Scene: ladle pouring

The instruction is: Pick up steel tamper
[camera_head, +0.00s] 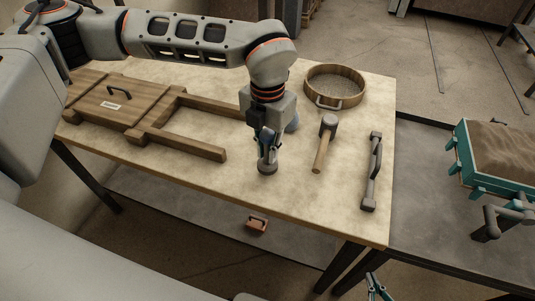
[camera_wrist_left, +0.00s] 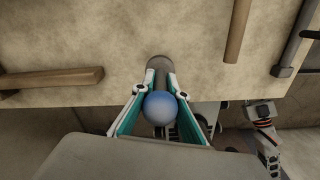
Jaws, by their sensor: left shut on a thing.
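The steel tamper stands upright in the head view, its round grey base (camera_head: 267,167) at the table's front edge; I cannot tell whether it touches the table. My left gripper (camera_head: 267,148) points down from above and is shut on the tamper's shaft. In the left wrist view the tamper's grey base (camera_wrist_left: 159,63) lies past the fingertips, and a blue ball (camera_wrist_left: 160,107) sits between the fingers. My right gripper (camera_head: 375,287) is at the bottom edge, off the table, partly cut off.
A mallet (camera_head: 327,130), a grey bar-handled tool (camera_head: 372,170) and a round sieve (camera_head: 335,88) lie right of the tamper. A wooden frame (camera_head: 190,148) lies left. A teal box of sand (camera_head: 500,155) stands far right. Bare tabletop (camera_head: 290,195) lies in front of the mallet.

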